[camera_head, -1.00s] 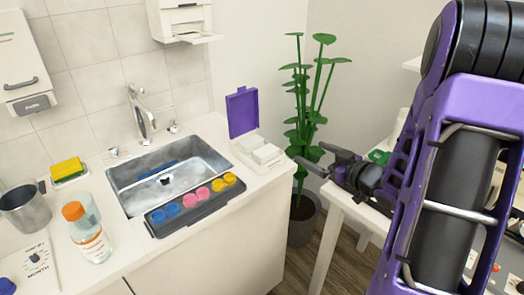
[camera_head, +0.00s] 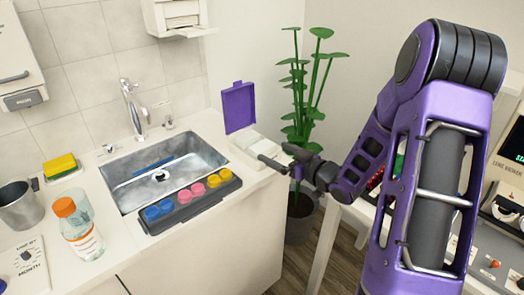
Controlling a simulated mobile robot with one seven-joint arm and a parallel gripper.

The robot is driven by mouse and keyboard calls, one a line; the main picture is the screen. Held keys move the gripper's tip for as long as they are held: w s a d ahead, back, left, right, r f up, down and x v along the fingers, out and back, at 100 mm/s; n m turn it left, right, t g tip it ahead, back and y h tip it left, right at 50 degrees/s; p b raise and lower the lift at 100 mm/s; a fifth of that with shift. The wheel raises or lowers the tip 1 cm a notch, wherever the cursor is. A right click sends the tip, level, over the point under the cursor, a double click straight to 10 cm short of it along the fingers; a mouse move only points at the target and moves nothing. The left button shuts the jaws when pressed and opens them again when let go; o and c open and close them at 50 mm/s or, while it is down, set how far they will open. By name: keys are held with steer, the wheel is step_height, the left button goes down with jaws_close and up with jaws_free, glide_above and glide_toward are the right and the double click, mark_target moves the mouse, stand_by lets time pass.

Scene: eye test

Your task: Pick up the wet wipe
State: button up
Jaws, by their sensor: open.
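A white box (camera_head: 240,155) with a raised purple lid (camera_head: 239,107) stands at the right end of the counter, beside the sink. White blocky contents, which look like the wet wipes (camera_head: 262,147), show in its open top. My gripper (camera_head: 274,154) is open, with its dark fingers pointing left at the right side of the box. The fingers overlap the box's right edge in the picture. I cannot tell whether they touch it. Nothing shows between them.
A metal sink (camera_head: 130,195) with a faucet is left of the box. A dark tray (camera_head: 190,206) with blue, pink and yellow round pieces lies along its front. A bottle (camera_head: 78,228), metal cup (camera_head: 20,206) and sponge (camera_head: 60,166) are at left. A plant (camera_head: 301,110) stands behind my gripper.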

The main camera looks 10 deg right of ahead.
mark_target(264, 147)
steer(key=shift+b+x, duration=0.3)
steer(key=shift+x, duration=2.5)
steer(key=shift+f, duration=0.1)
steer(key=shift+c, duration=0.3)
steer(key=c, duration=0.9)
